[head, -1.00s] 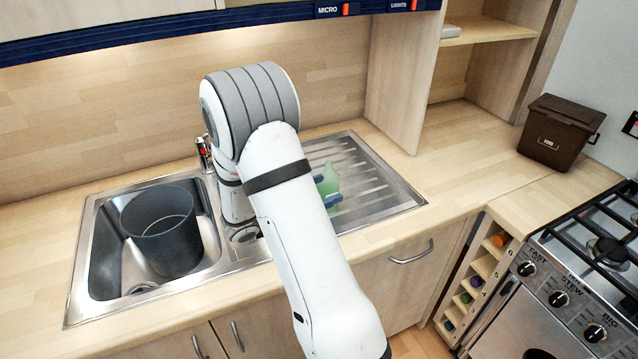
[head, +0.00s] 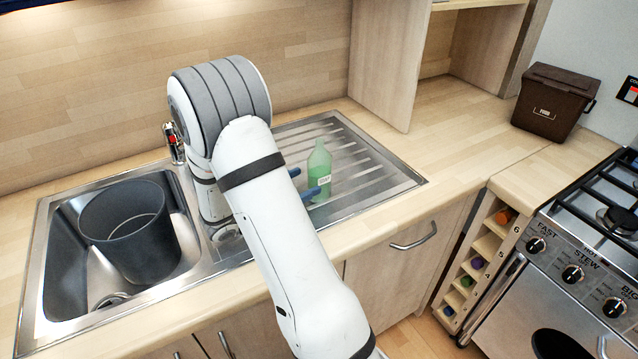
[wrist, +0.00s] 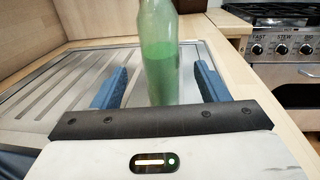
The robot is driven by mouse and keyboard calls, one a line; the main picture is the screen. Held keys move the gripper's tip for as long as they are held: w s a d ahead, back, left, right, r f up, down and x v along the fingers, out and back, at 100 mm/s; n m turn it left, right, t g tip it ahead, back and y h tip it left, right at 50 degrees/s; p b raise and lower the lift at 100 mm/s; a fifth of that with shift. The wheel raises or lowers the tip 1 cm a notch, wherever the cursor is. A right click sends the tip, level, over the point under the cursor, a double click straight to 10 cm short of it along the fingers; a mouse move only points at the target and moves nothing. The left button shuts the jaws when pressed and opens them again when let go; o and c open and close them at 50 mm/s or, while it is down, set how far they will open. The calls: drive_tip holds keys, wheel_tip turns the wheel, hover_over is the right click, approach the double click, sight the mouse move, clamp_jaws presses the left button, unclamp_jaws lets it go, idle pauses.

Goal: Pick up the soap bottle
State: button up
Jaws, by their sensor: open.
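The soap bottle (head: 319,172) is green, translucent and upright on the ribbed drainboard (head: 375,165) right of the sink. It also shows in the wrist view (wrist: 160,55), standing between the two blue fingers with a gap on each side. My gripper (wrist: 160,85) is open around the bottle, and the fingers do not appear to touch it. In the head view my gripper (head: 303,182) shows only as blue fingertips; my arm hides the rest. The bottle's base is hidden behind the gripper body in the wrist view.
A dark grey bin (head: 130,228) stands in the sink basin at left, near the tap (head: 174,143). A brown food caddy (head: 553,102) sits on the counter at right, beside the cooker (head: 590,260). The counter between drainboard and caddy is clear.

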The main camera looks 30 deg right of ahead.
sight(325, 175)
drive_tip(key=shift+f+b, duration=0.3)
drive_tip(key=shift+f, duration=0.35)
drive_tip(key=shift+d, duration=0.15)
drive_tip(key=d, duration=0.2)
drive_tip(key=d+p, duration=0.1)
drive_tip(key=d, duration=0.4)
drive_tip(key=shift+d+r+p, duration=0.15)
drive_tip(key=shift+r+p, duration=0.1)
drive_tip(key=shift+p, duration=0.15)
drive_tip(key=shift+c, duration=0.6)
drive_tip(key=shift+w, duration=0.1)
drive_tip(key=c, duration=1.1)
